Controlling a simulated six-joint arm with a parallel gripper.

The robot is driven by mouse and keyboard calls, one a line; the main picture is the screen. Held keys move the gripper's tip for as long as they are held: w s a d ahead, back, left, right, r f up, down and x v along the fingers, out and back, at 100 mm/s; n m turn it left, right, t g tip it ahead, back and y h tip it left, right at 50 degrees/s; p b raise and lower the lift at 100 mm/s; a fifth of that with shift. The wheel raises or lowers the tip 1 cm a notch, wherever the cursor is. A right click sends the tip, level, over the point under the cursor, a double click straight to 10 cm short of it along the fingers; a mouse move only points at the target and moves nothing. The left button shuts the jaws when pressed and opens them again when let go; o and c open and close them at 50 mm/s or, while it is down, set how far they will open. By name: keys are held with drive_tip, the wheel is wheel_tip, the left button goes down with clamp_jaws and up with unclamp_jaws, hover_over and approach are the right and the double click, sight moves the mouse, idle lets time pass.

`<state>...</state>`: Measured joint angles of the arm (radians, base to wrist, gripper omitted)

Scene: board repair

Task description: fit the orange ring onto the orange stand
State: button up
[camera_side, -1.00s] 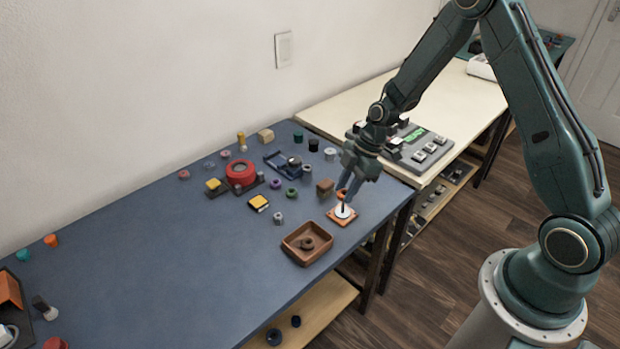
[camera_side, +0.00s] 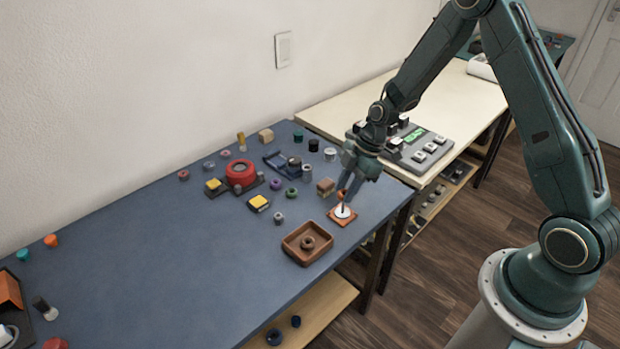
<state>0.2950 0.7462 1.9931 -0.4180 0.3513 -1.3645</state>
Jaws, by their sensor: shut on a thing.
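The orange stand (camera_side: 334,218) is a flat square base with a white disc on top and a thin upright pin, near the right edge of the blue table. My gripper (camera_side: 345,195) points down just above it. It is shut on the orange ring (camera_side: 341,195), of which only a small part shows between the fingers. The ring is at about the pin's upper part. I cannot tell whether it is around the pin or beside it.
A brown tray (camera_side: 290,250) with a brown ring inside stands in front and left of the stand. A brown block (camera_side: 326,186) lies close behind-left of my gripper. Several small coloured parts and a red round thing (camera_side: 240,173) lie farther left. The blue table's (camera_side: 190,260) front middle is clear.

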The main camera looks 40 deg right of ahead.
sight(344, 211)
drive_tip(key=shift+f, duration=0.15)
idle(0.6)
drive_tip(key=shift+f, duration=1.85)
drive_tip(key=shift+f, duration=0.6)
idle(0.5)
drive_tip(key=o, duration=0.7)
drive_tip(key=shift+r, duration=0.2)
drive_tip(key=shift+v, duration=5.3)
